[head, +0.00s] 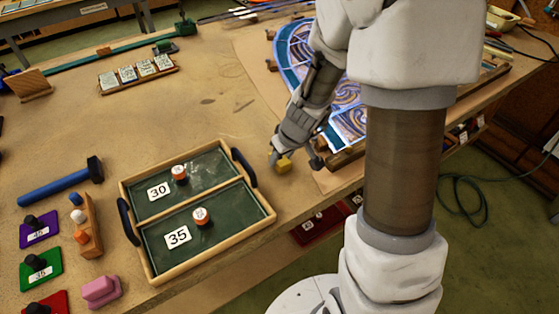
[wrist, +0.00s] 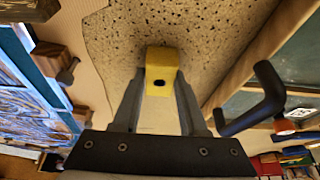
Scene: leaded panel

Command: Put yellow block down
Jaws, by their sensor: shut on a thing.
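The yellow block (head: 284,165) is small and sits between the fingertips of my gripper (head: 277,158), to the right of the wooden tray in the head view. In the wrist view the yellow block (wrist: 161,68) shows a dark hole in its face, and both fingers of my gripper (wrist: 160,90) press on its sides. Speckled tabletop lies behind the block. I cannot tell whether the block touches the table.
A green-lined tray (head: 157,277) with black handles, marked 30 and 35, stands left of my gripper. A leaded glass panel (head: 297,60) lies beyond it. A blue hammer (head: 60,183) lies far left. Bare tabletop (head: 215,95) lies behind the tray.

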